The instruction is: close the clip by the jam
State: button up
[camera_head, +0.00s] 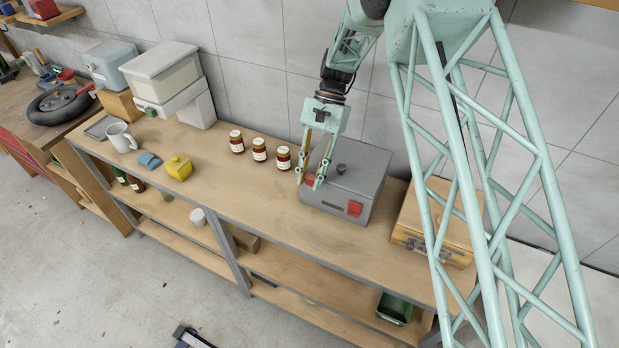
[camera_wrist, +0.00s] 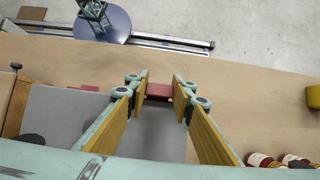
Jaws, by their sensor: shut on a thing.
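A grey metal box (camera_head: 345,183) with a dark knob on its lid (camera_head: 341,169) stands on the bench. A red clip (camera_head: 355,209) is on its front face at the right. The other red clip (camera_wrist: 158,91), on the jam side, lies between my fingertips in the wrist view. My gripper (camera_head: 308,184) points down at the box's left front edge and is shut on this clip. The fingers partly hide the clip in the head view; I cannot tell its exact angle. Three jam jars (camera_head: 259,150) stand left of the box.
A wooden box (camera_head: 410,222) stands right of the grey box. A yellow container (camera_head: 179,167), blue cloth (camera_head: 149,160) and white mug (camera_head: 121,138) are further left. The bench top (camera_head: 240,190) is clear in front of the jars.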

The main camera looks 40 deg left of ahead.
dwell(0.5)
jog(key=o, duration=0.8)
jog(key=shift+o, duration=0.2)
jog(key=shift+w+r, duration=0.15)
jog(key=shift+v, duration=3.6)
jog(key=shift+r, duration=0.1)
